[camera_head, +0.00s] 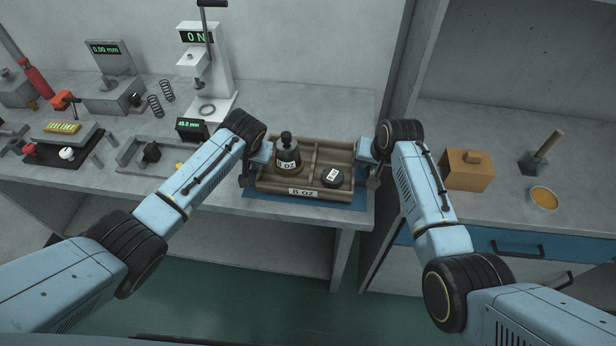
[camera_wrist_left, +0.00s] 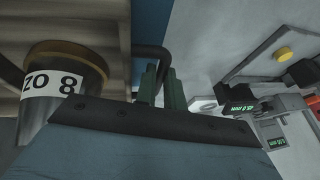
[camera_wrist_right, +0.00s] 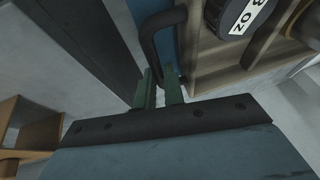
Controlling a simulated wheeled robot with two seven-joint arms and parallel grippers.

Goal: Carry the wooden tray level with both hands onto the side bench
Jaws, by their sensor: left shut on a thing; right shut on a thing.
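The wooden tray (camera_head: 340,195) is over a blue mat (camera_head: 262,202) on the left-hand bench and looks level. It holds a dark bottle-shaped weight (camera_head: 287,160) and a low round black weight (camera_head: 332,176), both labelled. My left gripper (camera_head: 249,172) is shut on the tray's left handle; its green fingers show around the dark handle (camera_wrist_left: 153,52) in the left wrist view. My right gripper (camera_head: 374,177) is shut on the right handle (camera_wrist_right: 150,38). I cannot tell whether the tray touches the mat. The side bench (camera_head: 462,212) is at the right.
A wall edge and a gap separate the benches. A press (camera_head: 207,80), gauges and springs crowd the left bench.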

